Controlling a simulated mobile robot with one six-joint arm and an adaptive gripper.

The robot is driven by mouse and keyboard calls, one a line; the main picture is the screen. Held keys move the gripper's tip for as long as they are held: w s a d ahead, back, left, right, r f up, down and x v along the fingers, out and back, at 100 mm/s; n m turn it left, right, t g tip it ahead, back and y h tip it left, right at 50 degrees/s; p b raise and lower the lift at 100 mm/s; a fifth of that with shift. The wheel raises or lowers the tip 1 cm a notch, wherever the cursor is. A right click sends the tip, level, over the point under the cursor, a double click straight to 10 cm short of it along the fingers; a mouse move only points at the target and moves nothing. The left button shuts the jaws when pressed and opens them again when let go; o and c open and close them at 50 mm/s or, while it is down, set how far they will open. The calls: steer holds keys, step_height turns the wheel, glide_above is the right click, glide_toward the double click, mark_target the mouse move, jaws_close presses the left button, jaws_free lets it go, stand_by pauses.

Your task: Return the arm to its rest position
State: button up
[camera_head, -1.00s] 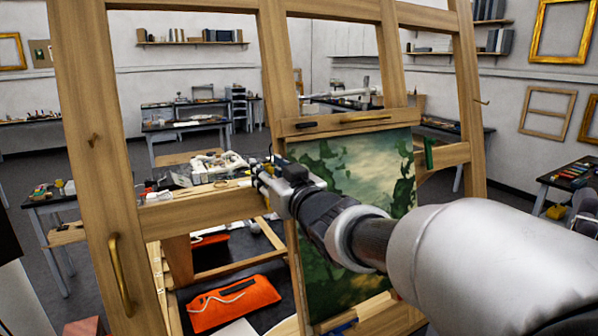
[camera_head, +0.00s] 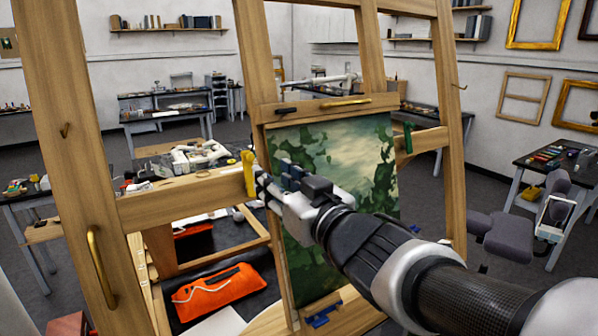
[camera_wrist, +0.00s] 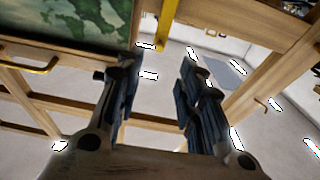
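My gripper (camera_head: 268,184) is at the end of my arm, which reaches in from the lower right in the head view. It is in front of the wooden easel (camera_head: 190,200), near the left edge of the green landscape painting (camera_head: 345,160). In the wrist view my gripper (camera_wrist: 158,88) shows two dark fingers apart with nothing between them. A yellow object (camera_head: 249,174) hangs or stands at the easel's crossbar just beyond the fingertips; I cannot tell whether they touch. The painting's lower right part is hidden behind my arm.
The easel's left post (camera_head: 68,150) with a brass handle (camera_head: 101,268) stands close by. An orange pouch (camera_head: 218,292) lies low behind it. A grey chair (camera_head: 510,232) and a table (camera_head: 548,165) are at the right. Open floor shows between the tables.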

stand_by(0.3)
steer(key=s+d+f+m+g+h+b, duration=0.25)
steer(key=s+d+f+h, duration=0.2)
steer(key=d+f, duration=0.4)
steer(key=s+d+f+m+g+h+b, duration=0.15)
steer(key=s+d+f+m+h, duration=0.25)
steer(key=d+f+h, duration=0.45)
steer(key=s+d+f+g+y+b, duration=0.1)
steer(key=s+f+g, duration=0.2)
steer(key=s, duration=0.6)
steer(key=s+d+f+g+y+b, duration=0.1)
steer(key=s+f+g+b, duration=0.1)
steer(key=s+f, duration=0.6)
steer(key=shift+s+d+g+y, duration=0.4)
steer(key=shift+s+g, duration=0.15)
steer(key=shift+g, duration=0.15)
steer(key=shift+o, duration=0.5)
steer(key=shift+m, duration=0.25)
